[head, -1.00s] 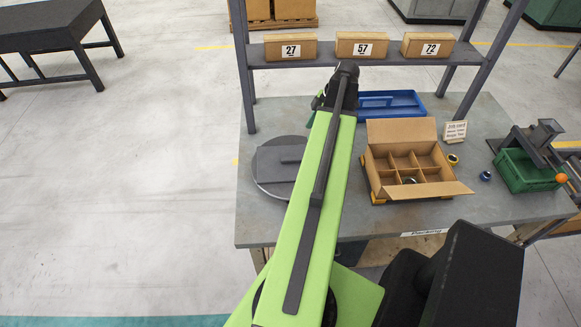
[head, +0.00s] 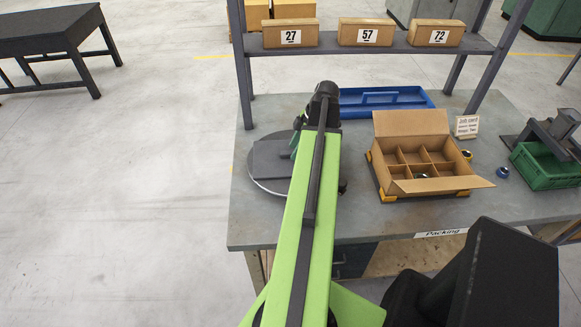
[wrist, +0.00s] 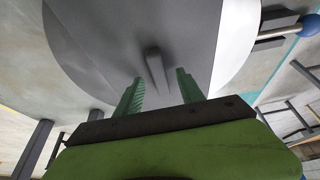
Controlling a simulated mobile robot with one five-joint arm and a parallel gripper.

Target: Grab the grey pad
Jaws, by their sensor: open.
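The grey pad (head: 271,158) is a flat, dark grey piece lying on a round turntable (head: 268,188) at the left of the bench. In the wrist view the pad (wrist: 118,40) has a narrow upright tab (wrist: 155,68) in its middle. My gripper (wrist: 160,78) is open, with its two green fingers apart and the tab showing between and just beyond their tips. I cannot tell how far the tips are from the pad. In the head view my arm covers the right part of the turntable and most of my gripper.
A partitioned cardboard box (head: 425,170) stands to the right, with a blue tray (head: 385,108) behind. A green crate (head: 545,170) and a press are at the far right. A shelf (head: 370,45) with numbered boxes spans the back. A blue-knobbed lever (wrist: 308,25) is beside the turntable.

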